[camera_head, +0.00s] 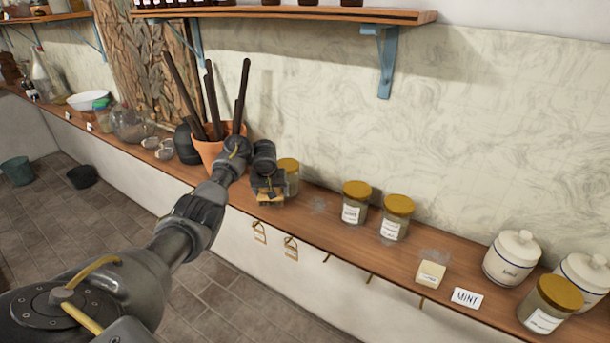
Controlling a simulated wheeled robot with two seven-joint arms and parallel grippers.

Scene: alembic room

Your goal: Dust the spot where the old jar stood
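My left gripper (269,196) is low over the wooden shelf, at the left side of a jar with a mustard lid (289,166). The gripper partly hides this jar; whether its fingers are open, shut or touching the jar cannot be told. A faint grey dusty patch (319,205) lies on the shelf just right of that jar. Another greyish patch (438,256) shows behind a small cream block (431,273), possibly a sponge, near the shelf's front edge. A white MINT card (467,297) stands to the block's right. My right gripper is not in view.
Two lidded jars (356,203) (397,217) stand mid-shelf (340,240). White canisters (512,258) and another jar (548,305) stand at right. A terracotta pot (209,150) with dark sticks is behind my arm. An upper shelf (290,13) overhangs. Hooks line the front edge.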

